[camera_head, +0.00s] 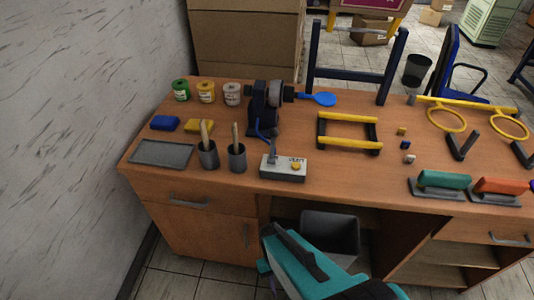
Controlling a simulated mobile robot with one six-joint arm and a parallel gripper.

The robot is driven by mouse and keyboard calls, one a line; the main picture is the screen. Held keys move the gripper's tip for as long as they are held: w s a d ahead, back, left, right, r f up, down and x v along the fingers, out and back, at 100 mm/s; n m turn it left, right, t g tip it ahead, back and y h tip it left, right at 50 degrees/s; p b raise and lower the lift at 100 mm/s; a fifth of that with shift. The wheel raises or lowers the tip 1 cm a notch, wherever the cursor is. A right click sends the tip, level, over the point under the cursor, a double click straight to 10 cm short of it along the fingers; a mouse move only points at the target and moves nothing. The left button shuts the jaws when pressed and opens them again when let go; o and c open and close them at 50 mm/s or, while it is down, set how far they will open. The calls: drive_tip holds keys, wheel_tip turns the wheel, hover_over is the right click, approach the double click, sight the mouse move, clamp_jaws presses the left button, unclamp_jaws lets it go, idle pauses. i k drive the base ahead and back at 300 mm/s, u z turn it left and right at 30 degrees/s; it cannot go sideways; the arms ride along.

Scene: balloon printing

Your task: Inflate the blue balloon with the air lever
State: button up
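The blue balloon (323,99) is small and flat-looking, at the right-hand nozzle of a dark machine (262,118) at the back of the desk. A light grey control box (283,174) stands in front of the machine. A thin upright lever (272,156) stands on its left part, and a yellow button (295,166) is on its right part. Lettering on the box is too small to read surely. A blue hose runs from the machine towards the lever. My teal and black arm shows at the bottom, in front of the desk. No gripper fingers can be made out.
Paint jars (206,92) stand back left. Blue and yellow pads (199,126), a grey tray (161,153) and two brush cups (237,158) are left of the box. A yellow-barred frame (349,132) and stamps (441,184) are right. A grey bin (331,232) is under the desk.

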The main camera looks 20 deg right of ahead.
sight(274, 132)
drive_tip(key=u, duration=0.35)
drive_tip(key=k, duration=1.05)
drive_tip(key=u, duration=0.75)
drive_tip(key=i, duration=0.75)
drive_tip(key=z, duration=0.1)
